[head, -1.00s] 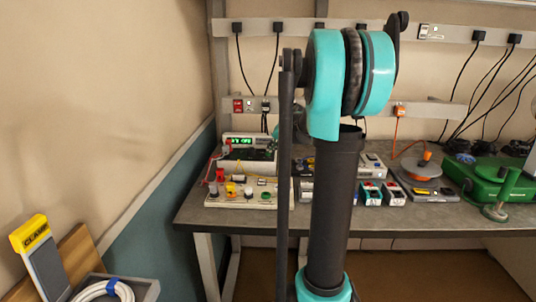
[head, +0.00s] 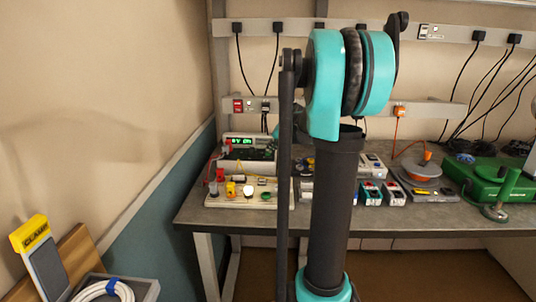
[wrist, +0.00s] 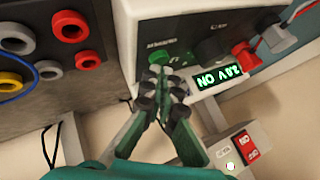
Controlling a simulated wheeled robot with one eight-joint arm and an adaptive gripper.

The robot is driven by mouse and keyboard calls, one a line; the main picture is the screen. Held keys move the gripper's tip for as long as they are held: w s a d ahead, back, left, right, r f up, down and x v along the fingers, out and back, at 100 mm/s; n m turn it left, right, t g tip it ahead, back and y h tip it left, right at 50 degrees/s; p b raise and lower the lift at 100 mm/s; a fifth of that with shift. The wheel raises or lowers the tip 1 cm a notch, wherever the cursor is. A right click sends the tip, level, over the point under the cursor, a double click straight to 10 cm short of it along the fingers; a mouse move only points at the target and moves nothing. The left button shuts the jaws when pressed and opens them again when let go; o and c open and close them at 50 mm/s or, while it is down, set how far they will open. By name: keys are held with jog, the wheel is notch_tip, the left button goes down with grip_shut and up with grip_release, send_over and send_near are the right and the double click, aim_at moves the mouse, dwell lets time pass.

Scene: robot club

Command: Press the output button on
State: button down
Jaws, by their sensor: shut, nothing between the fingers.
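The power supply (head: 229,154) stands at the left end of the bench, with a lit green display. In the wrist view its display (wrist: 219,78) appears upside down and reads ON with a voltage figure. My gripper (wrist: 163,88) is shut and empty, its fingertips close against the front panel beside the display. In the head view my gripper is largely hidden behind my arm. A small bulb (head: 249,190) on the board in front glows white.
The circuit board (head: 217,200) with coloured terminals lies in front of the supply. Leads run from the supply's terminals (wrist: 263,35). A wall socket strip (head: 256,105) is behind. Small instruments (head: 370,193) and a green case (head: 470,180) stand to the right.

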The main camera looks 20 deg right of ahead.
jog(key=shift+r, duration=3)
